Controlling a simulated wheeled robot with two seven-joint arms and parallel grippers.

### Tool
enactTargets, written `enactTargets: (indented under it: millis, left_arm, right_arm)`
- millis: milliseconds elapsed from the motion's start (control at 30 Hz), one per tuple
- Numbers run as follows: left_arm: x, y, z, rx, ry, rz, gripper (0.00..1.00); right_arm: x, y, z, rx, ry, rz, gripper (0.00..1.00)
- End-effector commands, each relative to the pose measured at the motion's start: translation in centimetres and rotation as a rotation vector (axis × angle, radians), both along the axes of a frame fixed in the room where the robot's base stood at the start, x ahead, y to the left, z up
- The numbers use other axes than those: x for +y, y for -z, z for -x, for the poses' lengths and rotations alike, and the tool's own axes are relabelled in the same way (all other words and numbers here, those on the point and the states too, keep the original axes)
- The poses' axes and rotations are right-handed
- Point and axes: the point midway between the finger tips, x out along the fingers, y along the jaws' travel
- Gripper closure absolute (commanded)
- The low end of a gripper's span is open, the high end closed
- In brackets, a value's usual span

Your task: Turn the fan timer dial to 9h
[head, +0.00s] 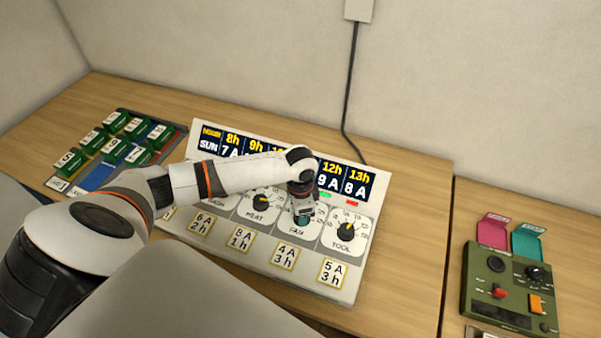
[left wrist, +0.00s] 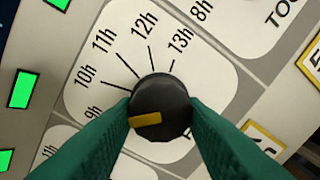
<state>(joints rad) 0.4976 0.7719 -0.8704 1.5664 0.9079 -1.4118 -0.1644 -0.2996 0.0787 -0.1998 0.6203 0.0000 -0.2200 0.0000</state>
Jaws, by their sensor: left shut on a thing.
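The fan timer dial is a round black knob (left wrist: 165,92) with a yellow pointer bar, in the left wrist view. Its bar points left and slightly down, towards the 9h side; the 9h label (left wrist: 92,112) is partly covered by a finger, and its tick is hidden. The labels 10h to 13h run clockwise above it. My left gripper (left wrist: 160,118) is shut on the knob, one green finger on each side. In the head view my left gripper (head: 302,217) reaches down onto the FAN dial plate (head: 297,231) and hides the knob. My right gripper is not in view.
The white panel (head: 318,290) carries a display row on top, a MEAT dial (head: 261,200) left and a TOOL dial (head: 347,229) right, close to my gripper. Yellow-framed cards (head: 286,256) lie below. A green control box (head: 500,297) stands far right; green blocks (head: 112,152) are left.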

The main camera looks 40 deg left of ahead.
Motion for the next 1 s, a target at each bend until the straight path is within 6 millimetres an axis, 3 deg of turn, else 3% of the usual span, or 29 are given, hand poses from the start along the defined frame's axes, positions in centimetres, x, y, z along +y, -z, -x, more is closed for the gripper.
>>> enactTargets:
  millis: [67,100,233,633,1000]
  left_arm:
    - [0.0,0.0,-0.1,-0.002,0.0,0.001,0.86]
    - [0.0,0.0,-0.1,-0.002,0.001,0.001,0.61]
    - [0.0,0.0,-0.1,-0.002,0.001,0.001,0.41]
    - [0.1,-0.9,-0.2,-0.004,0.001,0.001,0.41]
    - [0.2,-8.2,-0.3,-0.007,0.002,0.0,0.41]
  right_arm:
    - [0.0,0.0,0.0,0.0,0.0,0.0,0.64]
    - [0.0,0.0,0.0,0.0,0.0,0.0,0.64]
    - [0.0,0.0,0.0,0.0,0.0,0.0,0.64]
    - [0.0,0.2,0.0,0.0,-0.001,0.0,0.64]
    - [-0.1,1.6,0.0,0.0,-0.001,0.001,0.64]
